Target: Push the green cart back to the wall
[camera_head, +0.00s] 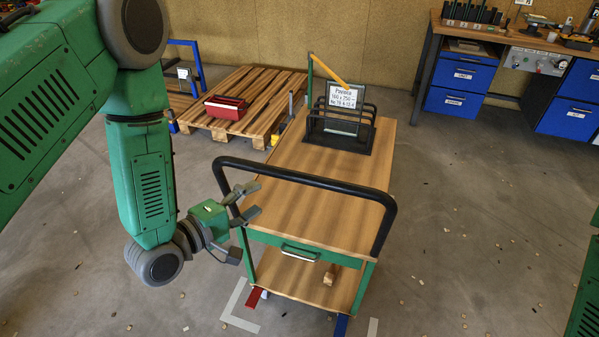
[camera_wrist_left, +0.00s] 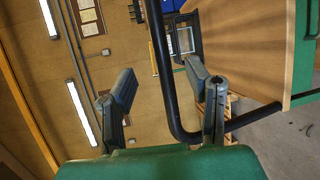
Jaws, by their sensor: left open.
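The green cart has a wooden top (camera_head: 325,165), a green drawer front (camera_head: 300,252) and a lower wooden shelf. Its black push handle (camera_head: 310,180) arches over the near end. My left gripper (camera_head: 250,203) is open at the handle's left corner. In the left wrist view the black bar (camera_wrist_left: 163,75) passes between the spread fingers (camera_wrist_left: 165,95), with no clear sign of a grip. The wall (camera_head: 340,35) stands behind, with open floor and a pallet between. My right gripper is out of view; only a green arm part shows at the right edge.
A black rack with a sign (camera_head: 341,98) stands on the cart. A pallet (camera_head: 245,105) with a red box (camera_head: 226,107) lies left of the cart. A workbench with blue drawers (camera_head: 463,76) is at back right. Floor tape marks (camera_head: 238,310) lie near the cart's front.

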